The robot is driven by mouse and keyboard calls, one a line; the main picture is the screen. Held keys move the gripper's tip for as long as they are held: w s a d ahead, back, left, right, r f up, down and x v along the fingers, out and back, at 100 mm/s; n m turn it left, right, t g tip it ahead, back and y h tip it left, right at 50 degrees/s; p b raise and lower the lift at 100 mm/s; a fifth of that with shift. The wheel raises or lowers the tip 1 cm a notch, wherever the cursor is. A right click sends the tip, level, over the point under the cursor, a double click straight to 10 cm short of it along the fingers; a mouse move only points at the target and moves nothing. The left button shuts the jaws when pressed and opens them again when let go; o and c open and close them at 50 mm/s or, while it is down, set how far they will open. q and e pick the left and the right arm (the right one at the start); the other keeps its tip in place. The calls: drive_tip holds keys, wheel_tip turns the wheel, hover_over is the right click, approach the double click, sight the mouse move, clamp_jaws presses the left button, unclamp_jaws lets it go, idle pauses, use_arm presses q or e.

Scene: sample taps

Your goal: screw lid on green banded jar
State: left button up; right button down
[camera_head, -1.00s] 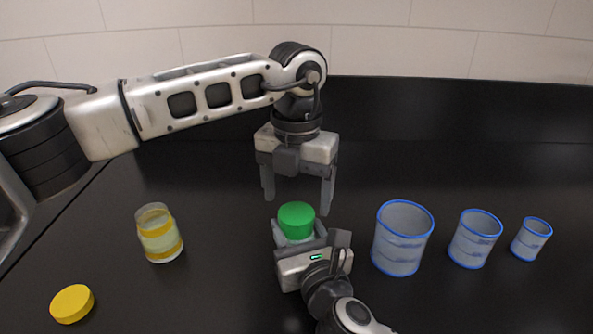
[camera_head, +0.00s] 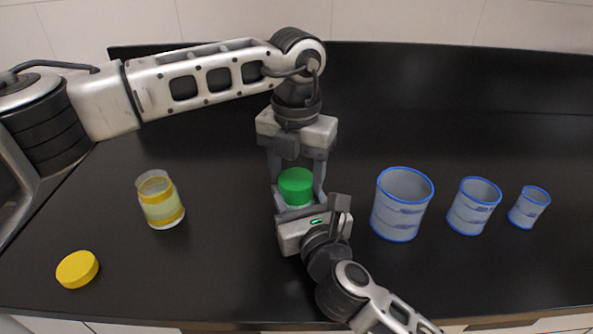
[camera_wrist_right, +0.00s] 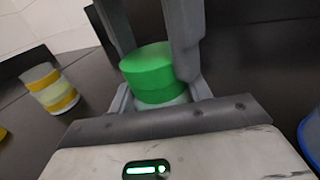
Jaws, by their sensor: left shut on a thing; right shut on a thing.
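The green lid (camera_head: 296,187) sits level on top of the jar, most of which is hidden by my right gripper. In the right wrist view a pale strip of the jar (camera_wrist_right: 168,105) shows under the lid (camera_wrist_right: 150,75). My right gripper (camera_head: 299,208) is shut on the jar from the front. My left gripper (camera_head: 297,185) points straight down from above, its two fingers shut on the lid's sides. The jar's green band is hidden.
A yellow-banded open jar (camera_head: 160,203) stands to the left, with a yellow lid (camera_head: 77,269) lying nearer the front edge. Three blue-rimmed cups, large (camera_head: 401,207), medium (camera_head: 473,208) and small (camera_head: 528,209), stand to the right.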

use_arm(q)
drive_tip(key=m, duration=0.4)
drive_tip(key=shift+m, duration=0.4)
drive_tip(key=o, duration=1.2)
drive_tip(key=shift+c, duration=0.2)
drive_tip(key=shift+r, duration=0.1)
wheel_tip(320, 180, up, 12)
use_arm(e)
drive_tip(key=c, duration=0.6)
unclamp_jaws()
